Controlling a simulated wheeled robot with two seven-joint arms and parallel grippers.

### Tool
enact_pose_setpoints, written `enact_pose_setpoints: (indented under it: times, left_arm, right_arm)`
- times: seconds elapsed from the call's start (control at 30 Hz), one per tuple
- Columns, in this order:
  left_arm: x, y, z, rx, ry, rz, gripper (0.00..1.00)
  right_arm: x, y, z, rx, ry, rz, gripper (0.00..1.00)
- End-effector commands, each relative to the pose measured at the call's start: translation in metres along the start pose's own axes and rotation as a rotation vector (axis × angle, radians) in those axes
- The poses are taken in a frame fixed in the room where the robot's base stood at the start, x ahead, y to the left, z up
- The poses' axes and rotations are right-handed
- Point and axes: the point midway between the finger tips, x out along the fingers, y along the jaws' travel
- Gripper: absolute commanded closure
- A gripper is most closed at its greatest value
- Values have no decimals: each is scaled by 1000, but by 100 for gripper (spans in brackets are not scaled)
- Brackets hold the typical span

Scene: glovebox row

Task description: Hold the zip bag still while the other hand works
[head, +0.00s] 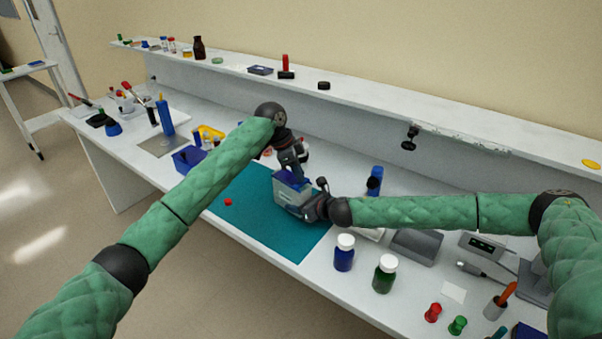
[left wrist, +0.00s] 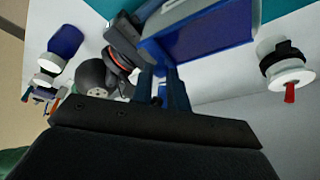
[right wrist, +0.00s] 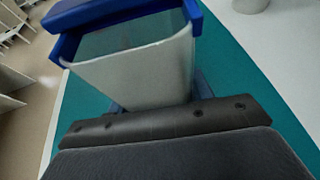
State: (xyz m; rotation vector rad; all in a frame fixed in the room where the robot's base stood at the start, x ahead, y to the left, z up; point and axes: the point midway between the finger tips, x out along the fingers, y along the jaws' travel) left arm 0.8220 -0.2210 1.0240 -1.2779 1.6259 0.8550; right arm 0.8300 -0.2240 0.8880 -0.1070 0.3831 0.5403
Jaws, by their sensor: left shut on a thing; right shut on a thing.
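The zip bag (head: 291,190) is a pale translucent pouch with blue along its top, standing over the teal mat (head: 270,231). In the right wrist view the bag (right wrist: 150,78) looks upright with a wide mouth and blue edging. My left gripper (head: 291,173) comes down from above and is shut on the bag's blue upper edge. Its blue fingers (left wrist: 163,90) meet the bag (left wrist: 208,38) in the left wrist view. My right gripper (head: 308,206) is shut on the bag's lower right side; its fingertips are mostly hidden behind the bag wall.
A small red cap (head: 228,202) lies on the mat. A blue bottle (head: 344,254) and a green bottle (head: 384,275) with white caps stand right of the mat. A blue box (head: 187,160) stands at its far left. The mat's front part is clear.

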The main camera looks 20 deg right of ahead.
Motion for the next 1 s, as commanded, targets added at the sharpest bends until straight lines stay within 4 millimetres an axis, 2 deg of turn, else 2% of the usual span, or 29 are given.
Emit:
enact_pose_setpoints:
  times: [0.2, 0.4, 0.8, 0.83, 0.9, 0.93, 1.0]
  left_arm:
    - [-17, -43, 39, -6, -1, -2, 100]
    - [-26, -68, 62, -3, 0, -1, 100]
    - [-29, -73, 68, -2, -1, -3, 100]
    - [-29, -73, 69, -2, -1, -3, 78]
    - [-29, -73, 68, -2, -1, -2, 64]
    - [-29, -73, 68, -2, -1, -2, 61]
    - [-28, -73, 68, -2, -1, -2, 61]
  right_arm:
    - [0, 1, 0, 0, 0, 2, 72]
    - [0, 1, 0, 0, 0, 2, 72]
    - [0, 1, -2, 0, 2, 2, 72]
    - [0, 1, -2, 0, 2, 2, 72]
    - [0, 1, -2, 0, 2, 2, 72]
    - [0, 1, -2, 0, 2, 2, 72]
    - [0, 1, -2, 0, 2, 2, 72]
